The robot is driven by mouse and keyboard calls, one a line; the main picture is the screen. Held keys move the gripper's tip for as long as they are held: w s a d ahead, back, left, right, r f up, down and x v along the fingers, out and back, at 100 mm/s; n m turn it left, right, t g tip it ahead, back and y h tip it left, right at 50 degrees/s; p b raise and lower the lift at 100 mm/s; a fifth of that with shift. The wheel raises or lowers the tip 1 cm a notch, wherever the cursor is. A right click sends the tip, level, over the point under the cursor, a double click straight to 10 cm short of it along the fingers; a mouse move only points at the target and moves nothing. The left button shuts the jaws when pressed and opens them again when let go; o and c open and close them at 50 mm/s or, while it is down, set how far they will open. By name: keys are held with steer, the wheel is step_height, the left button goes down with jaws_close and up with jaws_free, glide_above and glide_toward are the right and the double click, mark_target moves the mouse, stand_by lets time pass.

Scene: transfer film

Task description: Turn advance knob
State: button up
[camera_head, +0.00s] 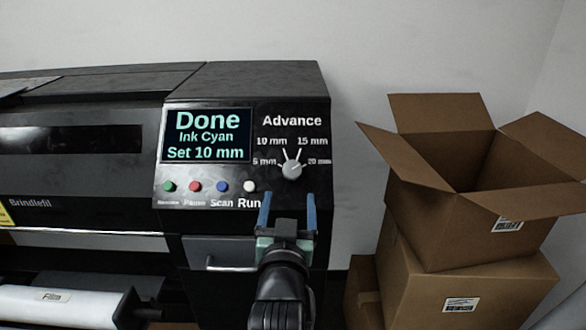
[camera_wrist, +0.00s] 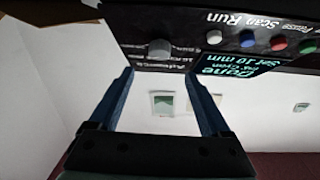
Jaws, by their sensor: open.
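The advance knob (camera_head: 292,170) is a small grey dial on the machine's front panel. Marks around it read 5, 10, 15 and 20 mm. I cannot tell clearly where its pointer stands. The display (camera_head: 206,135) reads "Done", "Ink Cyan", "Set 10 mm". My gripper (camera_head: 288,208) is open and empty, just below the knob in the head view, its blue fingers pointing up on either side of the knob's line. In the wrist view, which is upside down, the knob (camera_wrist: 160,48) shows beyond and between the open fingertips, apart from them.
Green (camera_head: 168,187), red (camera_head: 195,187), blue (camera_head: 222,187) and white (camera_head: 249,186) buttons line the panel left of my gripper. A drawer with a handle (camera_head: 209,262) sits below. Cardboard boxes (camera_head: 455,225) stand at the right, the top one open. A white film roll (camera_head: 60,305) lies lower left.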

mark_target(292, 172)
steer(key=w, duration=0.3)
steer(key=w+p, duration=0.1)
steer(key=w, duration=0.2)
steer(key=w+p, duration=0.1)
steer(key=w, duration=0.2)
steer(key=shift+w+d, duration=0.3)
steer(key=shift+w, duration=0.05)
jaws_close()
